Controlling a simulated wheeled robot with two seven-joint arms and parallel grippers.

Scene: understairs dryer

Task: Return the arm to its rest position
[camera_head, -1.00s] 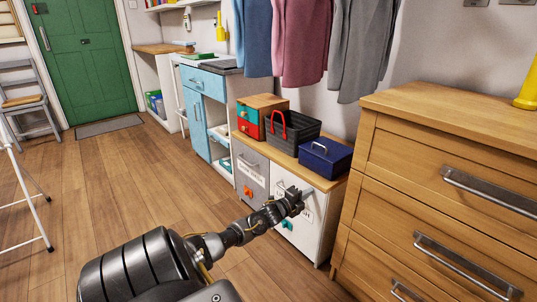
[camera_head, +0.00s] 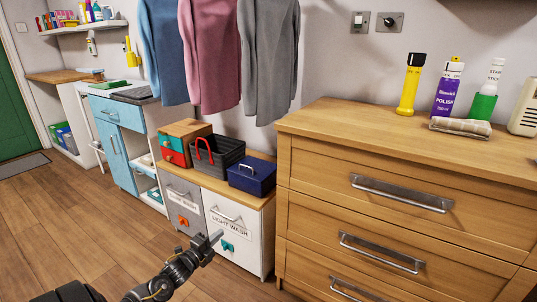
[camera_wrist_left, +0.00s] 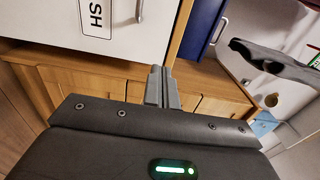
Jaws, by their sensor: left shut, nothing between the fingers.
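My left arm comes in from the bottom left of the head view. Its gripper (camera_head: 214,240) is shut and empty, in front of the white "LIGHT WASH" bin front (camera_head: 240,241) of the low cabinet. A teal catch shows beside the fingers. In the left wrist view the closed fingers (camera_wrist_left: 160,80) point towards the white front (camera_wrist_left: 110,48), whose label and handle show at the top. I cannot tell whether the fingertips touch anything. The right gripper is out of view.
A navy box (camera_head: 252,176) and a dark basket (camera_head: 222,158) stand on the low cabinet. A wooden drawer chest (camera_head: 400,170) fills the right, with a yellow torch (camera_head: 410,88) and bottles on top. Garments hang above. Wooden floor (camera_head: 70,230) at left is clear.

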